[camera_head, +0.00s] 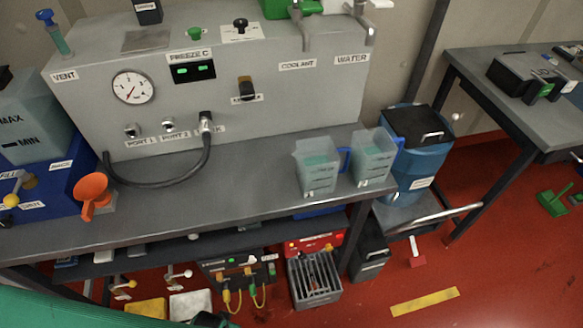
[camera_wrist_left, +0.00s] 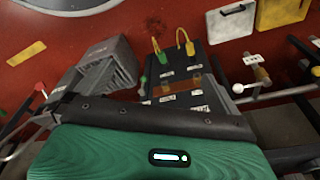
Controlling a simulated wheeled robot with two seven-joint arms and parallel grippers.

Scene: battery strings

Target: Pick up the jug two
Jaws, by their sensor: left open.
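Two translucent grey jugs with blue handles stand upright side by side at the right end of the bench. One is the left jug (camera_head: 317,168), the other the right jug (camera_head: 372,158). I cannot tell from their markings which is jug two. My green left arm enters at the lower left of the head view, with a dark part that looks like my left gripper (camera_head: 207,319) at the bottom edge, well below and left of both jugs. It is open; its fingertips are not clear. The left wrist view shows no jug. My right gripper is not in view.
A blue barrel (camera_head: 412,165) stands right of the jugs. A grey crate (camera_wrist_left: 100,65) is below. The bench middle is clear.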

